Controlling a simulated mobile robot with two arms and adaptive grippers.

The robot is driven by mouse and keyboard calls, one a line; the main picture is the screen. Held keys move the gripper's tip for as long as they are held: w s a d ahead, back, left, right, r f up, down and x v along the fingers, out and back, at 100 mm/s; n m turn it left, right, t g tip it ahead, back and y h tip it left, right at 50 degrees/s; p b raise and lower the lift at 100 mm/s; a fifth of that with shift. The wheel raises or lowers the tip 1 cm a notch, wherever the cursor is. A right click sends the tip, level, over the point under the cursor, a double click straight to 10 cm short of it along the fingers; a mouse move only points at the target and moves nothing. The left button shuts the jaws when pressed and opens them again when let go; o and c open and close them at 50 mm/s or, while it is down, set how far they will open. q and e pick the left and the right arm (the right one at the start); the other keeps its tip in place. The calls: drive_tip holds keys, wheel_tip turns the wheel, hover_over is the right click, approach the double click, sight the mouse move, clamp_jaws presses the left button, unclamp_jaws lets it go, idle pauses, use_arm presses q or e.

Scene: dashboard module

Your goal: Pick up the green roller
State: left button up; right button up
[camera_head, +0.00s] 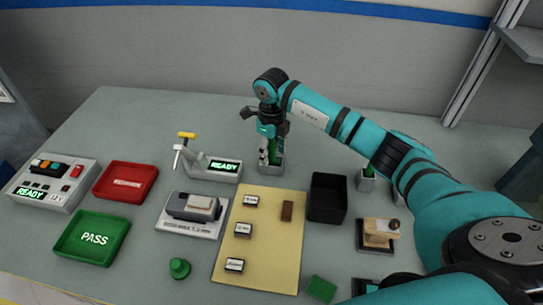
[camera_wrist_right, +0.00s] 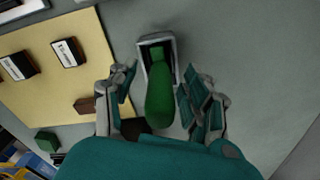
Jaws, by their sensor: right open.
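The green roller (camera_wrist_right: 160,95) appears as a long green handle, wider near my wrist and narrow at the far end, standing in a grey holder (camera_wrist_right: 172,48). In the head view the holder (camera_head: 272,168) stands at the back centre of the table, with green showing above it. My right gripper (camera_head: 270,136) points down over it. In the right wrist view my right gripper (camera_wrist_right: 157,80) is open, with one finger on each side of the green handle and a gap at both sides. The roller's lower end is hidden in the holder. My left gripper is not in view.
A yellow mat (camera_head: 266,258) with small labelled blocks lies in front of the holder. A black bin (camera_head: 328,197) stands to its right, and a grey READY device (camera_head: 213,169) to its left. Another small holder (camera_head: 366,183) with a green item is beneath my right arm.

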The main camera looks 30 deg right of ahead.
clamp_jaws()
